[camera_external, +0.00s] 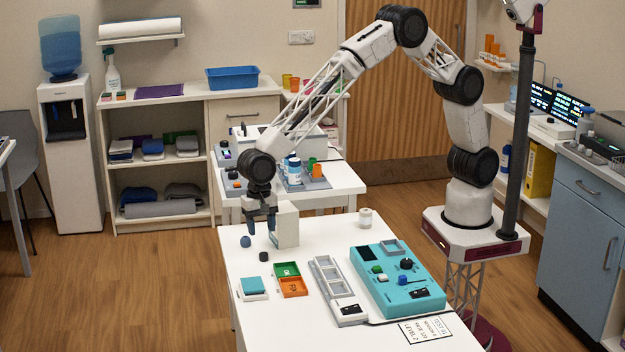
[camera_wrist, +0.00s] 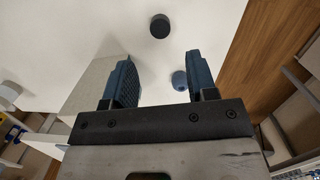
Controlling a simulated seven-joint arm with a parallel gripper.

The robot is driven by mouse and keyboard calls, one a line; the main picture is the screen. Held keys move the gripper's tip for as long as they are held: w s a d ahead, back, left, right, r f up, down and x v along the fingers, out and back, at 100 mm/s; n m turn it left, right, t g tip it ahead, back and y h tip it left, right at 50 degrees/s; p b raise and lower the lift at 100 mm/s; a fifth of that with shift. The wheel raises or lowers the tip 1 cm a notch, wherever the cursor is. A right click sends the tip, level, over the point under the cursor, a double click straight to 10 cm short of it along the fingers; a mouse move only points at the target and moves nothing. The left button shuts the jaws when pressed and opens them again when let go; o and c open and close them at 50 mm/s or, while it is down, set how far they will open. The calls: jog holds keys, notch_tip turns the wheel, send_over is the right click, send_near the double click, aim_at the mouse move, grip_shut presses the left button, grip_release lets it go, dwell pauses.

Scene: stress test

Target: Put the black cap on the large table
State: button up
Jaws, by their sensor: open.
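The black cap (camera_external: 263,256) is a small dark disc lying on the large white table (camera_external: 275,325) near its left edge. In the wrist view the black cap (camera_wrist: 160,25) is ahead of the fingertips, roughly centred between them. My gripper (camera_external: 261,229) is open and empty, pointing down above the table, behind the cap. Its blue fingers also show in the wrist view (camera_wrist: 160,65). A small blue rounded piece (camera_external: 245,241) lies near the table's left edge; it shows in the wrist view (camera_wrist: 179,79) close to the right finger.
A pale box (camera_external: 285,226) stands just right of my gripper. Green and orange trays (camera_external: 288,280), a teal-topped block (camera_external: 252,288), a grey slotted holder (camera_external: 337,290) and a teal panel (camera_external: 410,292) lie on the table. A white roll (camera_external: 365,217) stands at the back. The front-left tabletop is clear.

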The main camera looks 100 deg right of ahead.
jog(key=shift+d+r, duration=0.2)
jog(key=shift+r, duration=1.85)
jog(key=shift+d+r, duration=0.1)
jog(key=s+d+r+n+t, duration=0.1)
jog(key=s+d+r+n, duration=0.3)
jog(key=s+d+r, duration=0.7)
jog(key=s+d+r+n+t, duration=0.1)
jog(key=s+d+r+n, duration=0.3)
jog(key=s+d+r, duration=0.65)
jog(key=s+d+f+n, duration=0.1)
jog(key=s+d+n, duration=0.1)
jog(key=s, duration=0.9)
jog(key=s+d+f+n+h, duration=0.1)
jog(key=s+d+n, duration=0.2)
jog(key=s, duration=0.8)
jog(key=s+d+f+n, duration=0.1)
jog(key=s+d+n, duration=0.1)
jog(key=s, duration=0.9)
jog(key=shift+d+n+t+h, duration=0.3)
jog(key=shift+d+t, duration=0.05)
jog(key=shift+t, duration=0.05)
